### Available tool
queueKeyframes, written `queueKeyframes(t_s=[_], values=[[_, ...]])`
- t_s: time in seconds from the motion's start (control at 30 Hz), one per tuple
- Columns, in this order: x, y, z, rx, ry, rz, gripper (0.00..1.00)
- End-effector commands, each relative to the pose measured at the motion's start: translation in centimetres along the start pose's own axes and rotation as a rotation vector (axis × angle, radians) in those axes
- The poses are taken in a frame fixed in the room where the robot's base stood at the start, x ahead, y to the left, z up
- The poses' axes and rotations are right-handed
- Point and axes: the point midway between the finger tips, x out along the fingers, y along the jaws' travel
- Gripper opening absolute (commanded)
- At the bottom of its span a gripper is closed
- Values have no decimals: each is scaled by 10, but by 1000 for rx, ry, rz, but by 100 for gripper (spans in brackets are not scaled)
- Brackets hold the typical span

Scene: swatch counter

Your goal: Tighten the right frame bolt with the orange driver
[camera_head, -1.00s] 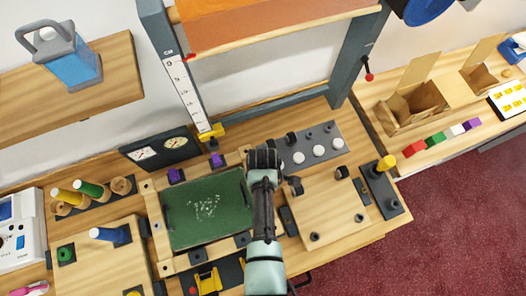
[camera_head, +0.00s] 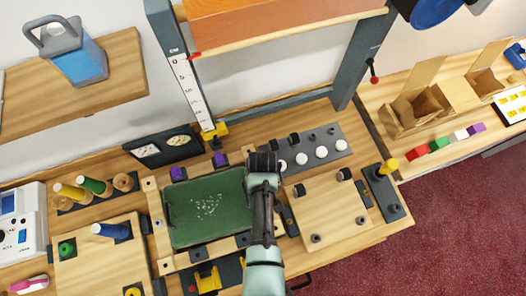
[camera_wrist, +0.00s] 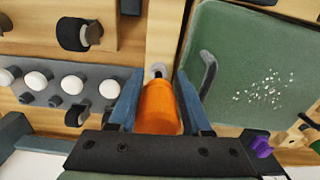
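My gripper (camera_wrist: 160,112) is shut on the orange driver (camera_wrist: 160,108), with a blue finger on each side of its handle. The driver points down at the wooden frame strip beside the green panel (camera_wrist: 240,60). A small grey round part (camera_wrist: 158,70), which looks like the frame bolt or the driver's tip, shows just past the handle. I cannot tell whether the driver is seated on the bolt. In the head view my gripper (camera_head: 263,165) is over the right side of the frame around the green panel (camera_head: 208,208), hiding the driver and the bolt.
A grey rack with white knobs (camera_head: 321,152) stands behind and right of my gripper. A wooden board with black clips (camera_head: 325,215) lies to the right, and a yellow-handled tool (camera_head: 388,166) stands beyond it. Two gauges (camera_head: 163,146) stand behind the panel.

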Motion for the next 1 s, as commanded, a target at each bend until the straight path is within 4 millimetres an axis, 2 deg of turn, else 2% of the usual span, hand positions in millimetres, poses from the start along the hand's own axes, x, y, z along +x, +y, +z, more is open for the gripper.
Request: queueKeyframes(t_s=[0.37,1.0], values=[[0,1,0,-23,-1,2,60],[0,9,-4,-832,-1,2,60]])
